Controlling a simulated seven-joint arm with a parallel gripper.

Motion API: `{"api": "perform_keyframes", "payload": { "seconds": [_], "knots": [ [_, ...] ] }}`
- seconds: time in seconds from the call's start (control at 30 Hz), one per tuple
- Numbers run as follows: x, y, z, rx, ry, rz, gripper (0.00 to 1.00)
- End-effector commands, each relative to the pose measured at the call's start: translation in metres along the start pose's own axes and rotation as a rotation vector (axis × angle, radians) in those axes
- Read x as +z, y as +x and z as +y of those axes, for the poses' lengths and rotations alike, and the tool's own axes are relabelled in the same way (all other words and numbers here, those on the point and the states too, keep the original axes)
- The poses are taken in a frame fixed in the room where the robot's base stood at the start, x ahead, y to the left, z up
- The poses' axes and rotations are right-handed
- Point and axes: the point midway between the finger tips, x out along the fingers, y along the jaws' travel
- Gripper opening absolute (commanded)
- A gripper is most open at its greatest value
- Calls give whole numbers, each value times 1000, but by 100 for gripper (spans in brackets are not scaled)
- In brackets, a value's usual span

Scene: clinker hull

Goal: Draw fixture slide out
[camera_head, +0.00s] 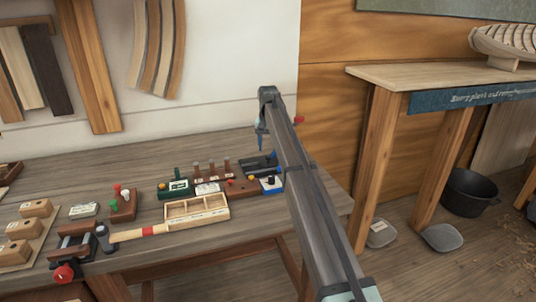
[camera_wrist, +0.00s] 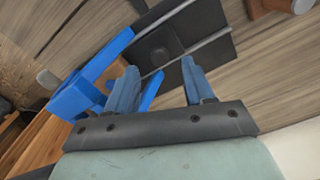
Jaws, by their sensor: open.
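The fixture (camera_head: 258,163) is a dark base with blue parts at the back right of the workbench. In the wrist view it shows as a black plate with pale rails (camera_wrist: 205,43), with a bright blue slide piece (camera_wrist: 105,58) along its left side. My gripper (camera_head: 261,146) hangs fingers-down just above the fixture. In the wrist view my gripper (camera_wrist: 160,78) is open, with two blue-grey fingers apart. Part of the blue piece shows beside and behind the left finger. I cannot tell whether they touch. The fingers hide part of the fixture.
Wooden blocks (camera_head: 37,209) lie at the left. The bench (camera_head: 262,222) has bare room in front.

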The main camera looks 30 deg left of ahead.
Motion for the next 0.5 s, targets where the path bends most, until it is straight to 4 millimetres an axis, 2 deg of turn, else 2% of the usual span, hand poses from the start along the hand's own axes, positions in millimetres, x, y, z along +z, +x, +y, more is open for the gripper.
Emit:
{"api": "perform_keyframes", "payload": {
  "seconds": [0.03, 0.2, 0.5],
  "knots": [
    [1, 9, 0, 1, 0, -2, 53],
    [0, 28, 0, 0, 0, 0, 53],
    [0, 40, 0, 0, 0, 0, 53]
  ]
}}
